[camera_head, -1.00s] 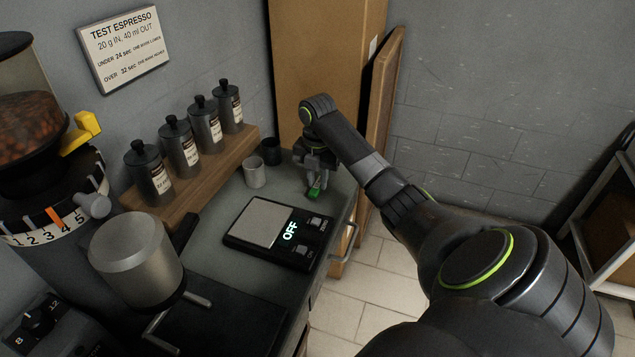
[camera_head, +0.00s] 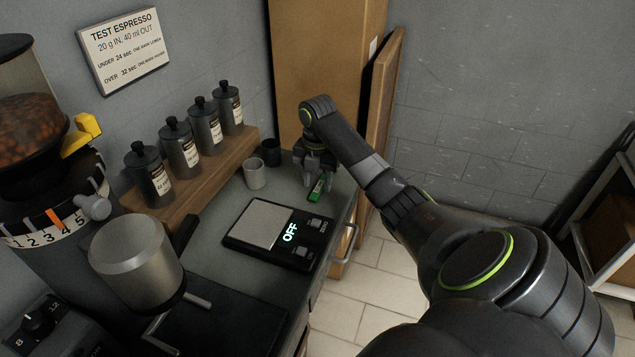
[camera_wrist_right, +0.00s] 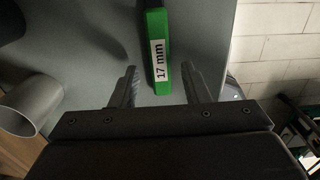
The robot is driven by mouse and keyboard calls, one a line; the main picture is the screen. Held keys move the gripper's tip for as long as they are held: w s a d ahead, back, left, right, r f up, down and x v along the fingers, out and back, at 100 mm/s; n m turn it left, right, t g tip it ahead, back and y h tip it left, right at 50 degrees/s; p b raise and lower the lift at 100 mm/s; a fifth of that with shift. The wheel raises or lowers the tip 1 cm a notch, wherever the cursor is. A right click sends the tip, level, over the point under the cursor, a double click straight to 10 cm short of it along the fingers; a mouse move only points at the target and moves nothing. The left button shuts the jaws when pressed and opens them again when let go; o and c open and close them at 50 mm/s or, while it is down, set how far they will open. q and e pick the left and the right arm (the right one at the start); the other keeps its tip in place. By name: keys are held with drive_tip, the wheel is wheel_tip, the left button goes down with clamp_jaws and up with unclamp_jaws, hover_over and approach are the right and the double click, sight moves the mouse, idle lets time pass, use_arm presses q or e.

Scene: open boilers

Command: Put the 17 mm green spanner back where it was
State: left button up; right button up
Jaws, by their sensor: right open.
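The green spanner (camera_head: 317,192) lies on the grey counter near its right edge, beyond the scale. In the right wrist view the green spanner (camera_wrist_right: 160,50) shows a white "17 mm" label, and its upper end runs out of the picture. My right gripper (camera_head: 314,183) is just above it, fingers pointing down. In the wrist view the right gripper (camera_wrist_right: 160,85) has its fingers wide apart, one on each side of the spanner, with gaps between. The gripper hides part of the spanner in the head view. My left gripper is not in view.
A light cup (camera_head: 254,174) and a dark cup (camera_head: 271,152) stand left of the gripper. Several labelled canisters stand on a wooden shelf (camera_head: 200,180). A cardboard box (camera_head: 325,60) is behind.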

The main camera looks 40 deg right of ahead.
sight(318, 188)
wheel_tip(318, 188, up, 5)
drive_tip(key=shift+p, duration=0.95)
wheel_tip(318, 188, up, 6)
drive_tip(key=p, duration=0.6)
